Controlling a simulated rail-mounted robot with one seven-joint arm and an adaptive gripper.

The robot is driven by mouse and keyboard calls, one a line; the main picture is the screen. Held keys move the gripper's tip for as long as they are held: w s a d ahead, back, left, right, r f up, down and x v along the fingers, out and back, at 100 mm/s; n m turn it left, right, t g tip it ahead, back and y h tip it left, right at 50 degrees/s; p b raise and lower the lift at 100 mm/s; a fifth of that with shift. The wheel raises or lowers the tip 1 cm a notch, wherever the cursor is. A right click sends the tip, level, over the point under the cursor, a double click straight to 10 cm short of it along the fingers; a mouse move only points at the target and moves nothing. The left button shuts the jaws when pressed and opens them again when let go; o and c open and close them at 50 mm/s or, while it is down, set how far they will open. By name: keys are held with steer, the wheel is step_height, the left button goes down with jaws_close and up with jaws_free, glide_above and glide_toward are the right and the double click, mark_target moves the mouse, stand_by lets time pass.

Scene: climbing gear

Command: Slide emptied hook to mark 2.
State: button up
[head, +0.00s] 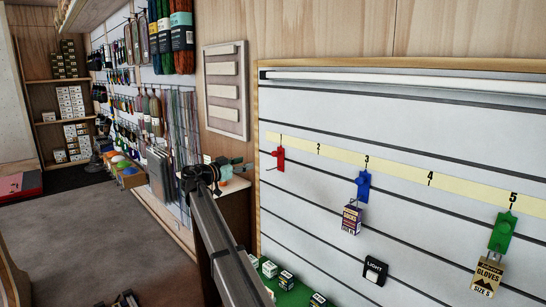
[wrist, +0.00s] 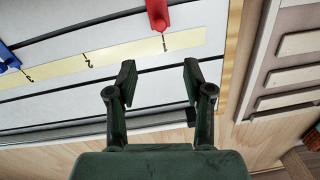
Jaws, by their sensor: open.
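The red hook (head: 279,158) sits at mark 1, at the left end of the yellow number strip (head: 330,154), with nothing hanging from it. It also shows at the top of the wrist view (wrist: 157,14), where the picture is upside down. Mark 2 (head: 318,149) on the strip has no hook at it. My gripper (head: 243,167) is left of the panel in the head view. In the wrist view my gripper (wrist: 158,82) is open and empty, its two fingers apart and short of the red hook, roughly in line with it.
A blue hook (head: 363,186) at mark 3 carries a small pack (head: 351,219). A green hook (head: 503,232) at mark 5 carries a gloves pack (head: 486,276). A black pack (head: 375,271) is lower on the slatted panel (head: 300,205). Small boxes (head: 286,280) stand on green below.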

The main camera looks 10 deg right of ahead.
mark_target(273, 154)
steer(key=p+x, duration=0.5)
steer(key=x, duration=1.1)
steer(key=shift+r, duration=0.2)
steer(key=shift+w+d+f+p, duration=0.1)
steer(key=shift+w+d+p, duration=0.3)
steer(key=shift+d, duration=0.2)
jaws_close()
